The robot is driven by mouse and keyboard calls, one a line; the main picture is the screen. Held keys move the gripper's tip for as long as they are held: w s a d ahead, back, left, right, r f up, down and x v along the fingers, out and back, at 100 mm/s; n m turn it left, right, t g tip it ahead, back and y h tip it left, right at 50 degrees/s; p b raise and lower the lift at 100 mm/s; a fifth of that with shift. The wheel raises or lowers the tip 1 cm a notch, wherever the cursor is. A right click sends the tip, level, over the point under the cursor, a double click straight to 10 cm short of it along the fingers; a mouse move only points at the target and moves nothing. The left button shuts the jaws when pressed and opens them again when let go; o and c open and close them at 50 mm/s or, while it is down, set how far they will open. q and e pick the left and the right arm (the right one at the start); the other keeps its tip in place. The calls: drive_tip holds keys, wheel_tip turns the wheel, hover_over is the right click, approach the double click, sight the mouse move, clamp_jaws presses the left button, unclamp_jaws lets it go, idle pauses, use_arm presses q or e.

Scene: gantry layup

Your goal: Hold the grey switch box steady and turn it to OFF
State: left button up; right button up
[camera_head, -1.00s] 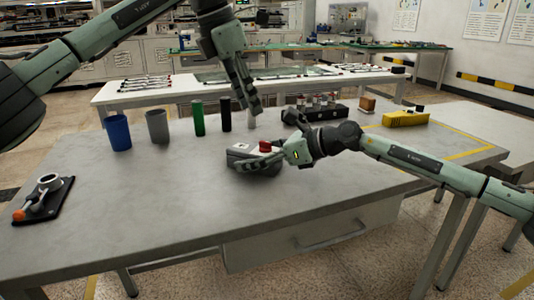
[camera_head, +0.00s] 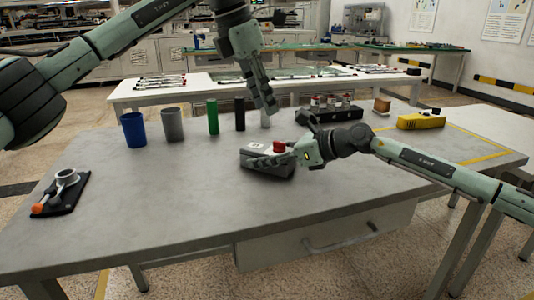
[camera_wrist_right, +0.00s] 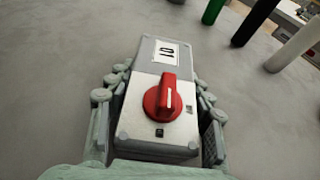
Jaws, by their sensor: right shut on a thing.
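The grey switch box (camera_head: 280,169) rests on the table, right of centre in the head view. In the right wrist view its light top (camera_wrist_right: 146,123) carries a red rotary knob (camera_wrist_right: 170,97) and a white label (camera_wrist_right: 167,51) with dark characters. The knob's white line points towards the label end. My right gripper (camera_head: 268,159) is shut on the box, with a finger along each long side, also seen in the right wrist view (camera_wrist_right: 160,78). My left gripper (camera_head: 265,97) hangs above the table behind the box, apart from it; its finger gap is unclear.
A blue cup (camera_head: 133,131), grey cup (camera_head: 173,126), green cylinder (camera_head: 213,117) and black cylinder (camera_head: 240,114) stand behind left. A black rack (camera_head: 340,113) and a yellow tool (camera_head: 420,121) are behind right. A black fixture (camera_head: 62,193) lies far left. The table's front is clear.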

sight(279, 142)
use_arm(q)
drive_tip(key=d+f+n, duration=0.1)
drive_tip(key=f+n, duration=0.1)
drive_tip(key=f, duration=0.1)
drive_tip(key=d+f+n+t+y, duration=0.1)
drive_tip(key=f+n, duration=0.1)
drive_tip(key=f, duration=0.1)
drive_tip(key=w+d+f+n+t, duration=0.1)
drive_tip(key=f+n, duration=0.2)
drive_tip(key=shift+d+y, duration=0.15)
drive_tip(key=shift+y, duration=0.15)
idle(0.4)
drive_tip(key=shift+c, duration=0.4)
